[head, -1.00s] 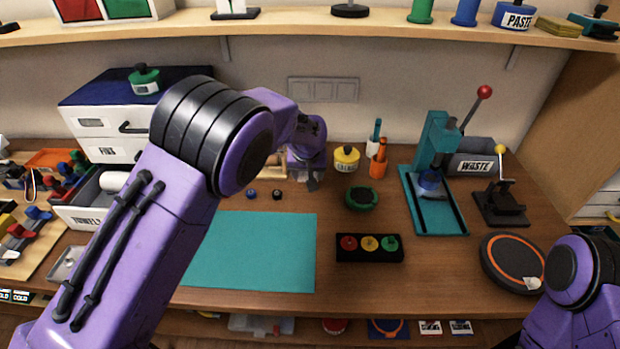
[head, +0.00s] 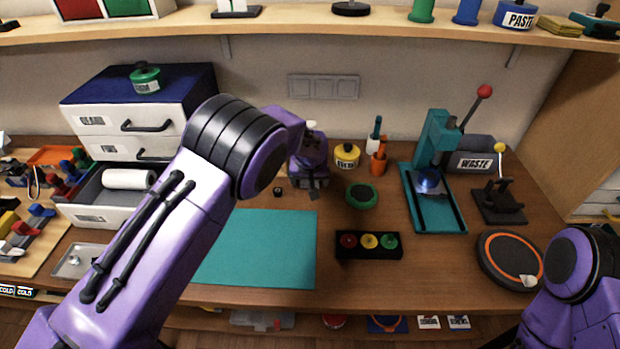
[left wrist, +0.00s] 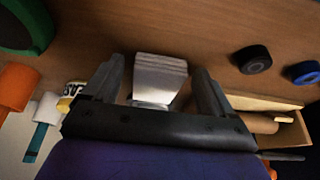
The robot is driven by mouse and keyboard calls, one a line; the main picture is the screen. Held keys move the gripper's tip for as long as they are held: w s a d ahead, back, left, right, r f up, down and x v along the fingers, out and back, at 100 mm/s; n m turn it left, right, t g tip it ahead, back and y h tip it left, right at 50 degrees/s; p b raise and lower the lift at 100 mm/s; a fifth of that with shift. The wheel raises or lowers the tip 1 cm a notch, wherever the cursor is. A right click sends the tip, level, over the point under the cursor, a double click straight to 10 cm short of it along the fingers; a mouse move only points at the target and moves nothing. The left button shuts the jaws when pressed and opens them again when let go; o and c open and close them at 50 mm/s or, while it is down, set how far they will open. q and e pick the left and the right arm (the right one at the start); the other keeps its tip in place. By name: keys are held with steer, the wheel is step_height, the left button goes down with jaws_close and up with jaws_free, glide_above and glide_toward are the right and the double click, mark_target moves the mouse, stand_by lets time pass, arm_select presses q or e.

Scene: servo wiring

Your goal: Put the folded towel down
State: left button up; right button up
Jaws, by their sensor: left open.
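The folded towel (left wrist: 160,68) is a small pale stack of layers in the left wrist view. It lies between the two dark fingers of my left gripper (left wrist: 161,74), with a gap showing on both sides. My left gripper is open. In the head view my left gripper (head: 314,188) is low over the wooden bench behind the teal mat, and the towel cannot be made out there. My right gripper is outside the picture; only part of my right arm shows at the lower right.
A teal mat (head: 262,250) lies in front. A green round dish (head: 361,196), a yellow pot (head: 346,156) and an orange holder (head: 378,163) stand to the right. A black button box (head: 369,245) is nearer. An open drawer (head: 105,216) with a white roll is at left.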

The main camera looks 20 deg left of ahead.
arm_select(q)
steer(key=b+v, duration=0.1)
steer(key=v, duration=1.1)
steer(key=shift+r+b, duration=0.15)
steer(key=shift+b, duration=0.15)
